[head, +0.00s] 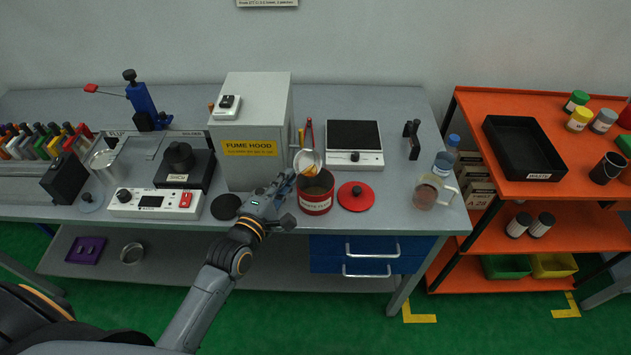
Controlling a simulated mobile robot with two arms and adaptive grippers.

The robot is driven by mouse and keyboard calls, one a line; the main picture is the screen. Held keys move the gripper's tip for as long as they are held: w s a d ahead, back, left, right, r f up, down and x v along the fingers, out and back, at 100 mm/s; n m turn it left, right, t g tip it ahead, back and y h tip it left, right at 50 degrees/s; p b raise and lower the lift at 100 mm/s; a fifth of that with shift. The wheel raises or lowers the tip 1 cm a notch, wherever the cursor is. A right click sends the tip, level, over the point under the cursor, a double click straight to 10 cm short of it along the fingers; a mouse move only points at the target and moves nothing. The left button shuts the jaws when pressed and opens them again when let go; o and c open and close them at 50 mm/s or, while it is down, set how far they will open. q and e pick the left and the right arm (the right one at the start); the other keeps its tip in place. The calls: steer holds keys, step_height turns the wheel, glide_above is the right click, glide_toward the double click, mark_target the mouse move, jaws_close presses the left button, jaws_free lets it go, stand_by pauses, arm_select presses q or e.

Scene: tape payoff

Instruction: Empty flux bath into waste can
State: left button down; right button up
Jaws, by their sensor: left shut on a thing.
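The flux bath (307,160) is a small pale cup with amber colour showing at its mouth. My left gripper (286,184) is shut on it and holds it above the table, tilted, at the rim of the waste can. The waste can (316,203) is a red, open, labelled can standing upright on the grey table. Some brownish content shows inside it. Its red lid (356,197) appears to lie flat on the table just to the right. Whether the cup touches the can's rim I cannot tell. My right gripper is out of view.
The fume hood (250,145) stands close behind and left of the can. A scale (354,158) is behind the lid. A glass jug (425,192) stands near the table's right end. A black round disc (226,206) lies left of my gripper. An orange shelf cart (560,186) is further right.

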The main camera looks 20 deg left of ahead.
arm_select(q)
steer(key=shift+d+r+m+t+b, duration=0.15)
steer(key=shift+m+t+b, duration=0.15)
steer(key=shift+m+b, duration=0.6)
steer(key=shift+b, duration=0.55)
steer(key=shift+m+b, duration=0.4)
steer(key=shift+b, duration=0.35)
steer(key=shift+s+r+m+t+b, duration=0.15)
steer(key=shift+m+t+b, duration=0.15)
steer(key=shift+m+t, duration=0.45)
steer(key=shift+m+h, duration=0.3)
steer(key=shift+m, duration=0.25)
